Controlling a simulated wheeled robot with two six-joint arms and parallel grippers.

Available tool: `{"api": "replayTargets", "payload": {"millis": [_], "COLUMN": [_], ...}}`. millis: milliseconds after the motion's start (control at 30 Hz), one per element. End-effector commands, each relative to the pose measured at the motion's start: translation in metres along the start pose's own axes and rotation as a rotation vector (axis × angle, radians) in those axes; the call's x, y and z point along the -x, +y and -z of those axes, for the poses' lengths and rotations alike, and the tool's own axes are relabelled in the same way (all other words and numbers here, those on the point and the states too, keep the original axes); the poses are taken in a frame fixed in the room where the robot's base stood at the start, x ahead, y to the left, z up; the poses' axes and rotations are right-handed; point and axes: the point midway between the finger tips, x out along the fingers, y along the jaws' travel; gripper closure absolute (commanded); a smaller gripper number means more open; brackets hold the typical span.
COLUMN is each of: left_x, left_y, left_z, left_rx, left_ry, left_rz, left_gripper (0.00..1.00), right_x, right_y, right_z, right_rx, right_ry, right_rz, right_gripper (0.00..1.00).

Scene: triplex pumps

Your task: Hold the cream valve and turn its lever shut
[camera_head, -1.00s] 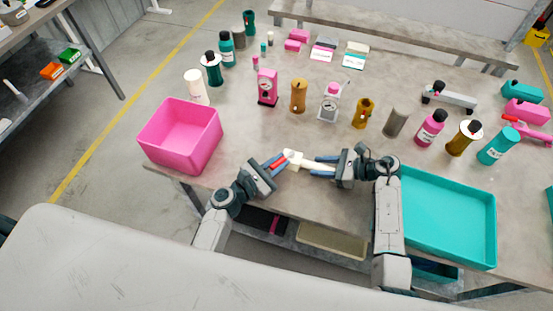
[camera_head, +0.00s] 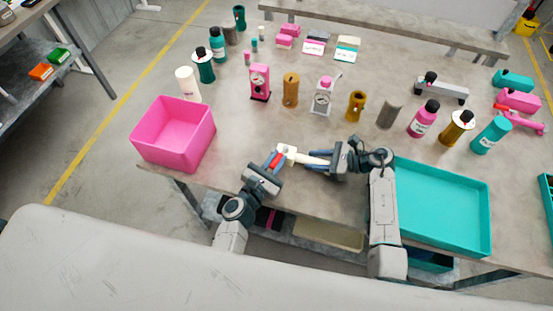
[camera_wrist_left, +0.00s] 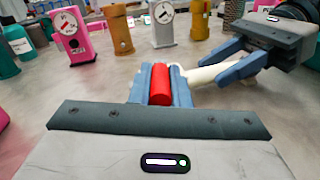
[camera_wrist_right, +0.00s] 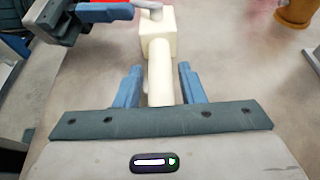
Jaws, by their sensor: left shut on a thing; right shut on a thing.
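The cream valve (camera_head: 290,152) is held just above the front part of the table, between my two grippers. Its block-shaped body (camera_wrist_right: 158,40) and round pipe end show in the right wrist view. My right gripper (camera_head: 312,162) is shut on this pipe, with one finger on each side (camera_wrist_right: 160,85). The red lever (camera_wrist_left: 160,85) lies between the fingers of my left gripper (camera_head: 272,164), which is shut on it. In the head view the lever slants from the valve down and left. The lever's joint with the valve is partly hidden by the left fingers.
A pink bin (camera_head: 172,140) stands at the table's left front, and a teal tray (camera_head: 445,205) at the right front. Several bottles and pumps, including a pink pump (camera_head: 260,82) and a white pump (camera_head: 322,97), stand behind the valve. The table between is clear.

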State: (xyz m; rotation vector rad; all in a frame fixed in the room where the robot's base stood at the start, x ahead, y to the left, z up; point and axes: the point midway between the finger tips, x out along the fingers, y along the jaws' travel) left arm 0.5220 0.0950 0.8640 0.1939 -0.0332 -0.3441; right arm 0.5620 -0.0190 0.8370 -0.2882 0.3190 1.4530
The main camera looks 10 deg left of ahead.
Motion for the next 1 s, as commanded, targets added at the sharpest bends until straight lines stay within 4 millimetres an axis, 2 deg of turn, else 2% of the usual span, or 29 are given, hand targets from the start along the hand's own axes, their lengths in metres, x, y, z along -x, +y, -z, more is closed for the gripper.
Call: {"api": "replayTargets", "payload": {"millis": [33, 100, 133, 467, 567, 900, 1000], "left_x": [0.000, 0.000, 0.000, 0.004, 0.015, 0.086, 0.102], "left_y": [0.000, 0.000, 0.000, 0.000, 0.000, 0.000, 0.000], "left_z": [-0.001, -0.001, -0.001, 0.000, 0.001, 0.001, 0.001], "left_rx": [0.000, 0.000, 0.000, 0.000, -0.001, -0.001, -0.001], "left_ry": [-0.002, -0.002, -0.002, 0.001, 0.001, 0.002, 0.001], "left_rz": [0.001, 0.001, 0.001, 0.001, 0.002, 0.003, 0.002], "left_gripper": [0.78, 0.65, 0.62, 0.62, 0.62, 0.62, 0.62], "right_x": [0.000, 0.000, 0.000, 0.000, 0.000, 0.000, 0.000], "right_y": [0.000, 0.000, 0.000, 0.000, 0.000, 0.000, 0.000], "right_z": [0.000, 0.000, 0.000, 0.000, 0.000, 0.000, 0.000], "right_rx": [0.001, 0.001, 0.001, 0.000, 0.000, 0.001, 0.001], "right_ry": [-0.001, -0.001, -0.001, -0.001, -0.001, 0.000, 0.000], "right_rz": [0.000, 0.000, 0.000, 0.000, 0.000, 0.000, 0.000], "right_gripper": [1.00, 1.00, 1.00, 1.00, 1.00, 1.00, 1.00]}}
